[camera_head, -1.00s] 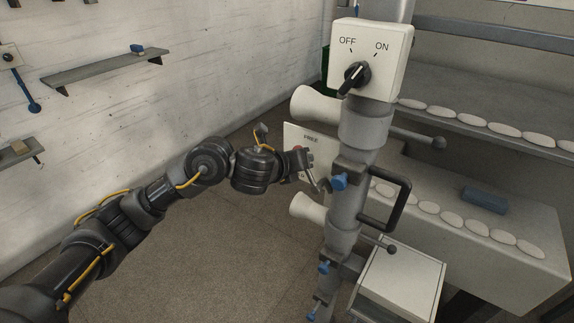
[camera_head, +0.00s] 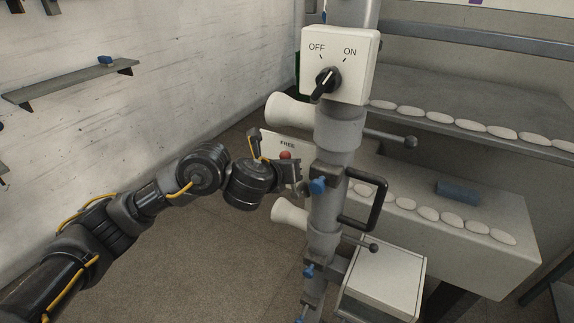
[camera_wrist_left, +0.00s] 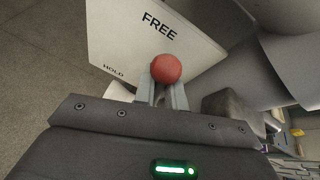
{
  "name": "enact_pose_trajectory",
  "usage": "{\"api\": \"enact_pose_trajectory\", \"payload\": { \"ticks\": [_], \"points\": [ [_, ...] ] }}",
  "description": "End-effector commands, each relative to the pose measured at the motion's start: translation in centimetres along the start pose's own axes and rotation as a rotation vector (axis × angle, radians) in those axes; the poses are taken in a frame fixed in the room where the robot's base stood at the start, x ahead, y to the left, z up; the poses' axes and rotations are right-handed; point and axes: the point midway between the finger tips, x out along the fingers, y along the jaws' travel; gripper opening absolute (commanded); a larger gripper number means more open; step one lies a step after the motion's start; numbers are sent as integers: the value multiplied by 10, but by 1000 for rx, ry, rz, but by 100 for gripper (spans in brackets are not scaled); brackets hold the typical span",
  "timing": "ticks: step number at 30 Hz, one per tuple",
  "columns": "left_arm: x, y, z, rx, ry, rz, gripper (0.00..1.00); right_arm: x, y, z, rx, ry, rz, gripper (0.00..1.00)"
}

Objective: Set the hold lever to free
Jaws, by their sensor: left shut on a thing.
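The hold lever's red ball knob (camera_head: 286,155) shows in front of a white plate (camera_head: 270,139) marked FREE, left of the grey post. In the left wrist view the red knob (camera_wrist_left: 166,68) stands out between the fingertips, closer to the word FREE than to the word HOLD on the plate (camera_wrist_left: 120,40). My left gripper (camera_head: 292,172) is shut on the lever just below the knob; its fingers show in the wrist view (camera_wrist_left: 162,92). The lever's shaft is mostly hidden by the fingers. My right gripper is not in view.
Cream cones (camera_head: 288,110) jut left beside my gripper. A black handle (camera_head: 374,205) and blue clamps (camera_head: 318,186) are on the post. The floor at left is open.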

Motion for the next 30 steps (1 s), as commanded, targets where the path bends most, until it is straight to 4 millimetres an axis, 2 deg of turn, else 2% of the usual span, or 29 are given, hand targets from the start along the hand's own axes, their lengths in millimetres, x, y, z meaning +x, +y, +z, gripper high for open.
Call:
{"api": "enact_pose_trajectory", "payload": {
  "ticks": [1,2,6,17,22,30],
  "points": [
    [0,-1,3,-4,-4,-1,0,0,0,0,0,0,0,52],
    [0,-1,3,-4,-4,-1,15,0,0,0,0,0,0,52],
    [0,0,2,-3,-4,-1,33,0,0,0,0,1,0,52],
    [-4,0,2,-1,0,0,34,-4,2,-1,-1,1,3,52],
    [-29,-2,6,0,-1,-2,34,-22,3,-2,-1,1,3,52],
    [-79,-2,8,0,0,-1,34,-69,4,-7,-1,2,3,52]
  ]
}}
